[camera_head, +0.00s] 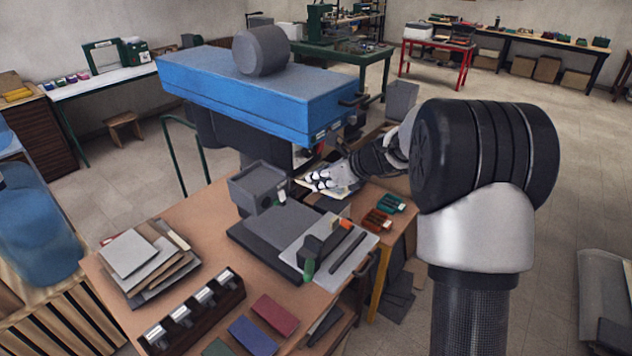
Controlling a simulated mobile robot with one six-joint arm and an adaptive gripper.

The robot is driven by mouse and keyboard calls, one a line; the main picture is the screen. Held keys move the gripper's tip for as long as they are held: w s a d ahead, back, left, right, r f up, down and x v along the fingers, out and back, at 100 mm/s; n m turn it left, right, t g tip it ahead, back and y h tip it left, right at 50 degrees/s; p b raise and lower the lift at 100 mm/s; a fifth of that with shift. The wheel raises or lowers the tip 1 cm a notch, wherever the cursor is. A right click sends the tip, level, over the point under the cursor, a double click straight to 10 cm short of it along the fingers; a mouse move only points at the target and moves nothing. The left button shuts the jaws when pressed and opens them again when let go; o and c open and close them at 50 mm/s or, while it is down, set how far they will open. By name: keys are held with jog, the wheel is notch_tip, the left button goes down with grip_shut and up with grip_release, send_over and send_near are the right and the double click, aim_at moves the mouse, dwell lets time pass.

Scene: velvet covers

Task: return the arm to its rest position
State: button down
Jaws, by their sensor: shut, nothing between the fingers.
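My gripper (312,181) is at the middle of the head camera view, at the end of my arm, which reaches in from the right. It is shut and holds nothing. It points left, low over the back of the wooden workbench (203,222), to the right of an open grey box (259,187). A large blue machine top (245,95) hangs above and behind it. Whether the gripper touches the light sheet beneath it I cannot tell.
A dark slab and a pale board (352,262) with tools lie in front of the gripper. Red and teal items (377,219) sit to its right. A stack of sheets (135,255) and a dark rack (192,312) stand at the bench's left front. Open floor lies right.

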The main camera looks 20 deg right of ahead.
jog(key=s+a+r+n+g+h+b, duration=0.15)
jog(key=s+a+n, duration=0.25)
jog(key=s+n, duration=0.55)
jog(key=s+a+r+n+g+b, duration=0.25)
jog(key=s+a+n, duration=0.3)
jog(key=s, duration=0.75)
jog(key=s+d+f+n+h+b, duration=0.2)
jog(key=s+f+n, duration=0.1)
jog(key=s+n, duration=0.4)
jog(key=s+d+f+n+h+b, duration=0.2)
jog(key=s+n, duration=0.4)
jog(key=s, duration=0.6)
jog(key=shift+s+d+f+n+t, duration=0.15)
jog(key=shift+d+f+n+t, duration=0.2)
jog(key=shift+f, duration=0.25)
